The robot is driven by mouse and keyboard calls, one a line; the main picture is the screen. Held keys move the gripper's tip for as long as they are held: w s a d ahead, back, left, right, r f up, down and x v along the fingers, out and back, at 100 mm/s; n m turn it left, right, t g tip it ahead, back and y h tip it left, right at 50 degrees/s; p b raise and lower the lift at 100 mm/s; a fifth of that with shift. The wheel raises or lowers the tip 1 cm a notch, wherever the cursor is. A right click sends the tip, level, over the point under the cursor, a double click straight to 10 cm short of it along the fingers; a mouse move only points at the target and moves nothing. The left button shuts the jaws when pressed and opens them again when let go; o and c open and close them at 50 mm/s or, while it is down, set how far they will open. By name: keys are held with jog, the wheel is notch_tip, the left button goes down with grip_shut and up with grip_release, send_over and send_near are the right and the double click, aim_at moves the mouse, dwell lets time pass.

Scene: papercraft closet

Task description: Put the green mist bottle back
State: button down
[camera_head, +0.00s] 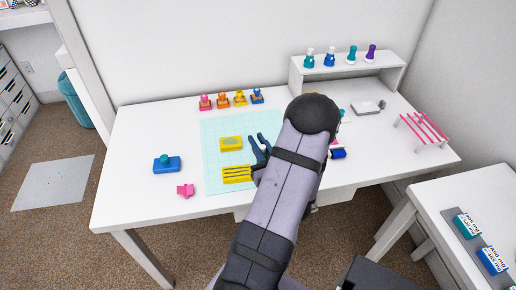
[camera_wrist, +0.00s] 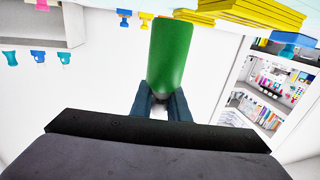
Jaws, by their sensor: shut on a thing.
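The green mist bottle (camera_wrist: 170,55) shows large in the wrist view, a plain green cylinder. My gripper (camera_wrist: 162,104) is shut on its end, with a dark finger on each side. In the head view my gripper (camera_head: 261,146) is over the right part of the pale cutting mat, beside the yellow pieces. The bottle cannot be made out there, and my arm covers much of that area. A white shelf (camera_head: 300,74) at the back right carries several coloured bottles, including a teal one (camera_head: 309,58) and a purple one (camera_head: 371,53).
The cutting mat (camera_head: 212,125) holds a yellow pad (camera_head: 231,144) and yellow strips (camera_head: 237,175). Several small stamps (camera_head: 222,100) line its back edge. A blue block (camera_head: 166,164) and a pink piece (camera_head: 185,190) lie left. A pink rack (camera_head: 422,130) stands right.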

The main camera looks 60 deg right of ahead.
jog(key=shift+f, duration=1.35)
jog(key=shift+f, duration=0.1)
jog(key=shift+f, duration=0.15)
jog(key=c, duration=1.7)
grip_release()
jog(key=b+v, duration=0.1)
jog(key=v, duration=0.2)
jog(key=b+v, duration=0.1)
jog(key=v, duration=0.2)
jog(key=shift+w+f, duration=0.1)
jog(key=shift+f, duration=0.15)
jog(key=shift+s+a, duration=0.45)
jog(key=shift+s, duration=0.1)
jog(key=shift+o, duration=0.7)
